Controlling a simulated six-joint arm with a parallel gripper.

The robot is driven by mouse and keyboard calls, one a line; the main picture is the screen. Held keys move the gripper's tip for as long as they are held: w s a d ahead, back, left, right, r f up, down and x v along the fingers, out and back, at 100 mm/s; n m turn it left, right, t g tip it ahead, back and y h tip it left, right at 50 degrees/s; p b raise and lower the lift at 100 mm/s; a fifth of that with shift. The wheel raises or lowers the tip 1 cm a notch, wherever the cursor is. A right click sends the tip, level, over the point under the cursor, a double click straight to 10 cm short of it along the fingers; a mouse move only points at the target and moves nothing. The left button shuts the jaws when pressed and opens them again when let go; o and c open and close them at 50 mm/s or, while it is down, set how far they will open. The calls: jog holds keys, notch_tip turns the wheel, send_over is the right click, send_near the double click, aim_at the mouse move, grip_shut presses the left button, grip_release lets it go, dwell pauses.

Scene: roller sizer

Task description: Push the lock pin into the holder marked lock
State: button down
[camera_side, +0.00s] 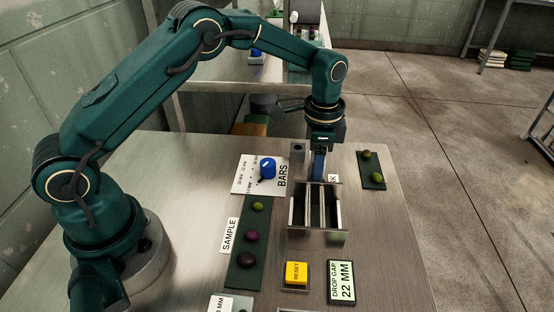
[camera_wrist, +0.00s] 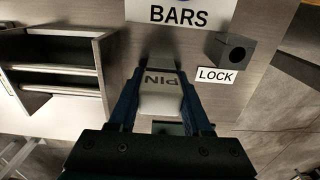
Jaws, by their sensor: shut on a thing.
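My gripper (camera_side: 318,168) is above the table behind the roller frame, fingers pointing down. In the wrist view my gripper (camera_wrist: 160,100) is shut on a grey block marked PIN (camera_wrist: 158,103), the lock pin. The pin is hidden in the side view. The lock holder (camera_wrist: 235,50) is a dark block with a round hole, beside the LOCK label (camera_wrist: 216,76). It is right of the pin in the wrist view, apart from it. In the side view the holder (camera_side: 297,152) stands just left of my fingers. The pin's lower end is unclear.
The roller frame with bars (camera_side: 317,210) stands in front of my gripper. A blue knob (camera_side: 267,168) on the BARS plate is to the left. A green strip with fruit (camera_side: 371,170) lies right. The yellow RESET button (camera_side: 296,272) and DROP GAP display (camera_side: 341,283) are nearer the camera.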

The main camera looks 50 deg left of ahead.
jog(key=shift+r, duration=0.55)
jog(key=r, duration=0.3)
jog(key=shift+a+r, duration=0.15)
jog(key=shift+a, duration=0.1)
jog(key=s+a+r, duration=0.3)
jog(key=a+r, duration=0.3)
jog(key=a, duration=0.4)
jog(key=shift+s+a+r, duration=0.3)
jog(key=shift+s, duration=0.1)
jog(key=shift+s, duration=0.1)
jog(key=w+d+f, duration=0.1)
jog(key=w+d, duration=0.1)
jog(key=w, duration=0.4)
jog(key=shift+w+d+f, duration=0.15)
jog(key=shift+w+d, duration=0.15)
jog(key=shift+w, duration=0.1)
